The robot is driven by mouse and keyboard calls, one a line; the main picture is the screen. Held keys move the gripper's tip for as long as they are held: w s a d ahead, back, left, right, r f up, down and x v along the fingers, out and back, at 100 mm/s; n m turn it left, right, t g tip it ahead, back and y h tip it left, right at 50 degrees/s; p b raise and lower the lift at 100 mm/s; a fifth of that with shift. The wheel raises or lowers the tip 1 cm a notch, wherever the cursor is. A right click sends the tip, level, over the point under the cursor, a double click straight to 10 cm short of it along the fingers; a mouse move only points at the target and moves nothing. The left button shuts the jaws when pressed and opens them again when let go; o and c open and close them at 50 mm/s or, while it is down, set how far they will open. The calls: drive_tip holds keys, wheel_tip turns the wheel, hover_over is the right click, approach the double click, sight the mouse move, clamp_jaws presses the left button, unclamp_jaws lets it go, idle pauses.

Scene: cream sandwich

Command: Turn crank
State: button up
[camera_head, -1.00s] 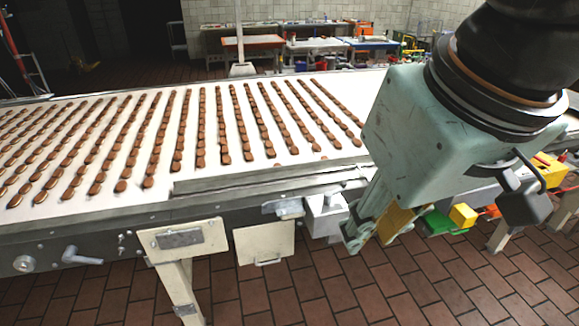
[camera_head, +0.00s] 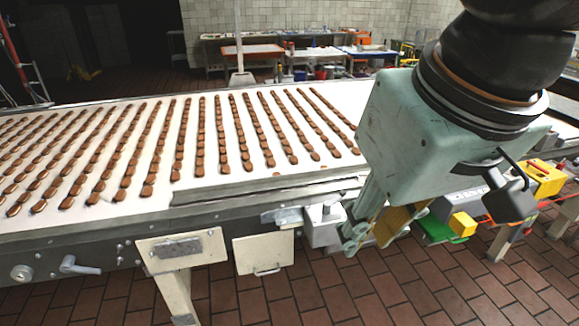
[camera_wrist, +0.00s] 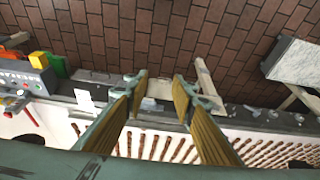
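A grey crank-like handle (camera_head: 80,265) sticks out from the conveyor's side rail at the lower left of the head view. A round grey fitting (camera_head: 21,272) sits left of it. My gripper (camera_head: 367,238) points downward in front of the conveyor's near side, well to the right of the handle. In the wrist view my gripper (camera_wrist: 162,88) has its two yellow-padded fingers apart, with nothing held between them. I cannot make out the crank clearly in the wrist view.
The conveyor (camera_head: 230,183) carries rows of brown cream sandwiches. A grey box (camera_head: 322,224) sits on its side close to my fingers. Cream panels (camera_head: 182,247) and a leg stand left of it. Yellow and green boxes (camera_head: 545,178) are at right. The brick floor in front is clear.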

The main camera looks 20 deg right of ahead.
drive_tip(key=w+d+r+m+g+p, duration=0.1)
drive_tip(key=w+m+p, duration=0.1)
drive_tip(key=w, duration=0.5)
drive_tip(key=w+d+r+m+p, duration=0.2)
drive_tip(key=w, duration=0.6)
drive_tip(key=m+g+p, duration=0.3)
drive_tip(key=m+p, duration=0.7)
drive_tip(key=m, duration=0.1)
hover_over(335, 200)
wheel_tip(335, 200, down, 23)
drive_tip(key=shift+f, duration=0.15)
drive_tip(key=shift+f, duration=0.1)
drive_tip(key=shift+f+p, duration=0.35)
drive_tip(key=shift+f, duration=6.45)
